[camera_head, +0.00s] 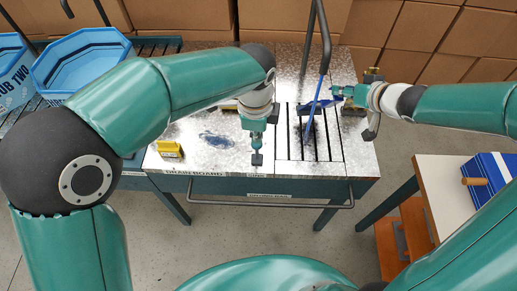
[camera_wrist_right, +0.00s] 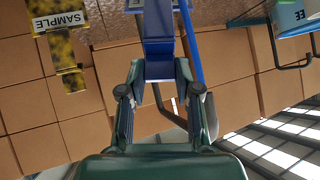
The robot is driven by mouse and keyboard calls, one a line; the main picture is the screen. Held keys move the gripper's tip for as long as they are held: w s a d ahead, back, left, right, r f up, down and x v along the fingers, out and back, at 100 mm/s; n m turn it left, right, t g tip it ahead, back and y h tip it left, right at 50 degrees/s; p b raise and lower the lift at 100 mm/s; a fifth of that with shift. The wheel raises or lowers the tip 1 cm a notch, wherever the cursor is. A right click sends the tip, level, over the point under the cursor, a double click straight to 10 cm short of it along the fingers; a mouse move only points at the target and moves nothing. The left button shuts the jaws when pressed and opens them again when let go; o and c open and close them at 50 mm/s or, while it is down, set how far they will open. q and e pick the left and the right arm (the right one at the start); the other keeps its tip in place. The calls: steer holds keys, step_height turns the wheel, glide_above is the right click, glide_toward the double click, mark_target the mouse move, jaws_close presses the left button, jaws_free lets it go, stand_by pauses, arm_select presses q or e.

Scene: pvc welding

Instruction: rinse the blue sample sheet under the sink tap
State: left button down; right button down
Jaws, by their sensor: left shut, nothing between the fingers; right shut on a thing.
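My right gripper (camera_head: 339,94) is shut on the blue sample sheet (camera_head: 317,107), held above the dark slotted sink grate. In the right wrist view the blue piece (camera_wrist_right: 158,45) sits between the fingertips. The curved grey tap (camera_head: 325,40) hangs over the sheet from the back. A thin bright-blue streak (camera_head: 323,84) runs down from the tap's mouth to the sheet, and a blue line also shows beside the piece in the right wrist view (camera_wrist_right: 190,45). It looks like water. My left gripper (camera_head: 257,158) is shut and empty, pointing down over the metal drain board.
An open blue tub (camera_head: 85,62) stands at the left. A side table (camera_head: 440,185) with a blue box is at the right. Cardboard boxes (camera_head: 410,40) line the back.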

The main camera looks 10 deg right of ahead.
arm_select(q)
step_height(320, 180, down, 8)
steer(key=m+g, duration=0.1)
steer(key=m, duration=1.3)
steer(key=shift+w+d, duration=0.15)
steer(key=shift+w, duration=0.05)
steer(key=shift+w, duration=0.1)
